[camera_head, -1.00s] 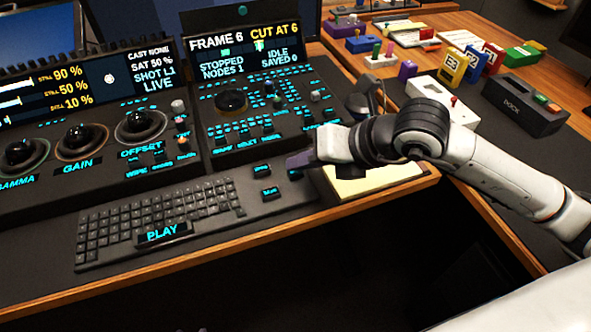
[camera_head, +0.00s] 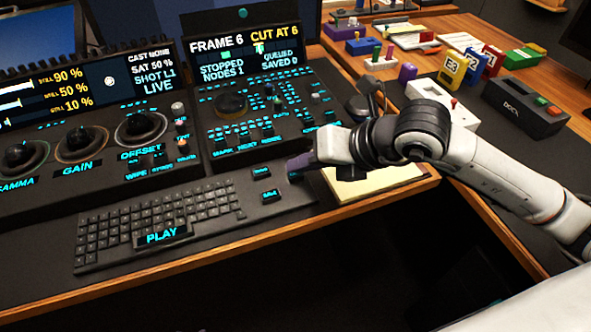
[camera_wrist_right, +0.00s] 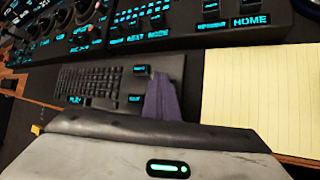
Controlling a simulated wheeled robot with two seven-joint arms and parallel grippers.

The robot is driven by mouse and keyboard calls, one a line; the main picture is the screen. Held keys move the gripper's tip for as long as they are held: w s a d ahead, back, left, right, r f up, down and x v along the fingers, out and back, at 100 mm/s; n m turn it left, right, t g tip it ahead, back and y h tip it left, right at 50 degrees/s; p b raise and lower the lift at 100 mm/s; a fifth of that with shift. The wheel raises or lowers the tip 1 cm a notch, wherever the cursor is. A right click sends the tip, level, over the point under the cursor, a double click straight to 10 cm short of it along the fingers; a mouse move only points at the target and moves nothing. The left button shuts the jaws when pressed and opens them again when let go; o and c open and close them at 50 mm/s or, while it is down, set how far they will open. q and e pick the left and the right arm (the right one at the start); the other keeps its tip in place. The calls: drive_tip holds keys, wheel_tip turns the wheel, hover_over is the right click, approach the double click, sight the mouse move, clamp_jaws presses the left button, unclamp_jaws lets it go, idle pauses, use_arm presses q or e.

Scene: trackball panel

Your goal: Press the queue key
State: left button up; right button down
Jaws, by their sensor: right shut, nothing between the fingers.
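My right gripper (camera_head: 297,164) is shut and empty, with its purple fingers pointing down at the keyboard's right end. In the wrist view the shut fingers (camera_wrist_right: 160,98) stand beside two small lit keys. A dark key (camera_head: 295,175) shows in part under the fingertips; its label is hidden, so I cannot read whether it is the queue key. The upper small key (camera_head: 261,171) and lower small key (camera_head: 270,194) are to its left, labels too small to read surely. The display (camera_head: 248,52) reads FRAME 6, CUT AT 6, STOPPED, QUEUED, NODES 1, SAVED 0. My left gripper is out of view.
The black keyboard (camera_head: 160,216) with a PLAY key (camera_head: 162,235) lies to the left. A yellow notepad (camera_head: 375,187) lies under my right arm. Trackball panels stand behind. Coloured blocks and a grey dock (camera_head: 523,107) are at the right.

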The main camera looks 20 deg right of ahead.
drive_tip(key=shift+r, duration=0.55)
wheel_tip(320, 180, up, 5)
drive_tip(key=p, duration=0.3)
drive_tip(key=shift+p, duration=0.3)
idle(0.6)
